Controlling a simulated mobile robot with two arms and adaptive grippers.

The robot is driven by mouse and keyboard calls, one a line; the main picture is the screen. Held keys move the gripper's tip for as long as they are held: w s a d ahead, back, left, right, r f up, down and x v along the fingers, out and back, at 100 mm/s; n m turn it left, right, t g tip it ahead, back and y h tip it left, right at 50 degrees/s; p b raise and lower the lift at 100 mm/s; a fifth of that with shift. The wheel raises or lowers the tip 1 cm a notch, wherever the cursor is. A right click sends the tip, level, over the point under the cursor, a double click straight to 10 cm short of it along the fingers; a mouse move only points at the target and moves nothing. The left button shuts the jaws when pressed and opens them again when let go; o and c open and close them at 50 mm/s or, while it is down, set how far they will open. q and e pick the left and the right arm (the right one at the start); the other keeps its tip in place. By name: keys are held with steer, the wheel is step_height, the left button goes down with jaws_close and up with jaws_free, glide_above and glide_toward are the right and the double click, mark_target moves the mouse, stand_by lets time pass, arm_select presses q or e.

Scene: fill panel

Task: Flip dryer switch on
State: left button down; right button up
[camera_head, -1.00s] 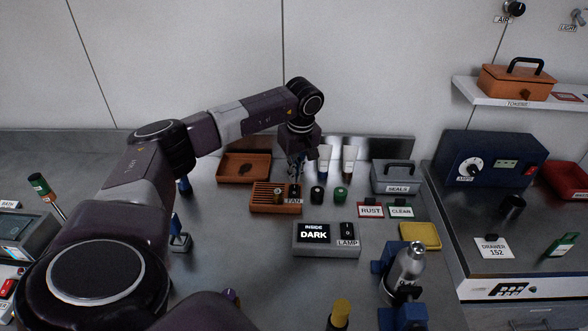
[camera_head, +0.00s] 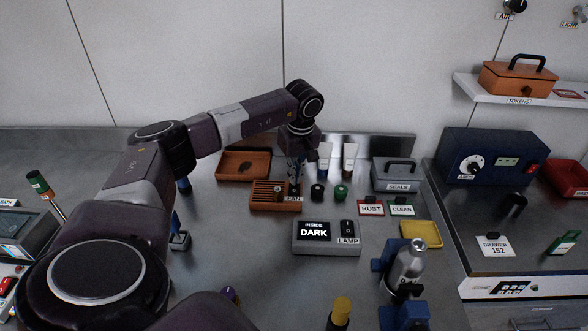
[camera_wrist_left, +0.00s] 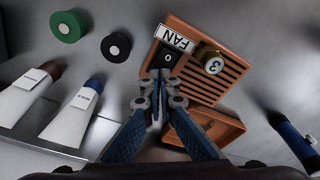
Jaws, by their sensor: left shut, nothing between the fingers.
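The orange slatted box labelled FAN (camera_head: 262,197) sits on the steel bench; it fills the upper middle of the left wrist view (camera_wrist_left: 222,82). Its black rocker switch (camera_wrist_left: 166,58), with a pale mark, lies beside the white FAN label (camera_wrist_left: 174,39) and a brass knob marked 3 (camera_wrist_left: 211,59). My left gripper (camera_head: 295,181) is over the right end of the box. In the left wrist view its closed fingertips (camera_wrist_left: 159,76) are at the switch's near edge, with nothing held. I cannot tell whether they touch it. My right gripper is not in view.
A black cap (camera_head: 317,192) and a green cap (camera_head: 341,192) stand just right of the box, with two tubes behind. An orange tray (camera_head: 230,172) lies behind it. The INSIDE DARK lamp panel (camera_head: 326,249) is in front.

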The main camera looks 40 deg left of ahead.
arm_select(q)
steer(key=shift+f+b, duration=0.3)
steer(key=shift+f, duration=0.2)
steer(key=shift+r, duration=0.15)
steer(key=shift+r+p, duration=2.7)
steer(key=shift+r, duration=0.75)
steer(key=shift+f, duration=0.1)
